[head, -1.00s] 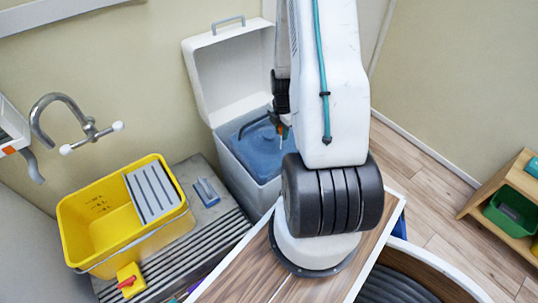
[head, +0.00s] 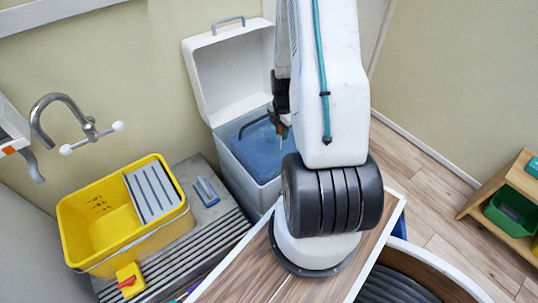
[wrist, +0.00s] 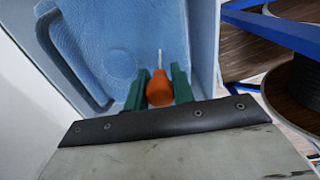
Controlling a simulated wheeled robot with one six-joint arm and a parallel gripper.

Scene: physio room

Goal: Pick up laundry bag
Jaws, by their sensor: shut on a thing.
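A blue, leathery-looking thing, which seems to be the laundry bag (head: 253,150), sits inside a white open-lidded bin. It fills most of the upper wrist view (wrist: 130,40), with a raised blue handle or strap at its left. My gripper (wrist: 158,88) is over the blue surface, its green fingers on either side of an orange, rounded thing (wrist: 159,93) with a thin pale shaft pointing away. The fingers are shut on this orange thing. In the head view my gripper (head: 282,128) is at the bin's right side, mostly hidden behind my arm. Whether it touches the bag is unclear.
The white bin (head: 237,84) has its lid raised against the wall. A yellow bucket (head: 100,258) stands to the left on a grey ribbed surface beneath a tap (head: 88,130). A wooden shelf with a green bin (head: 511,212) is at the far right.

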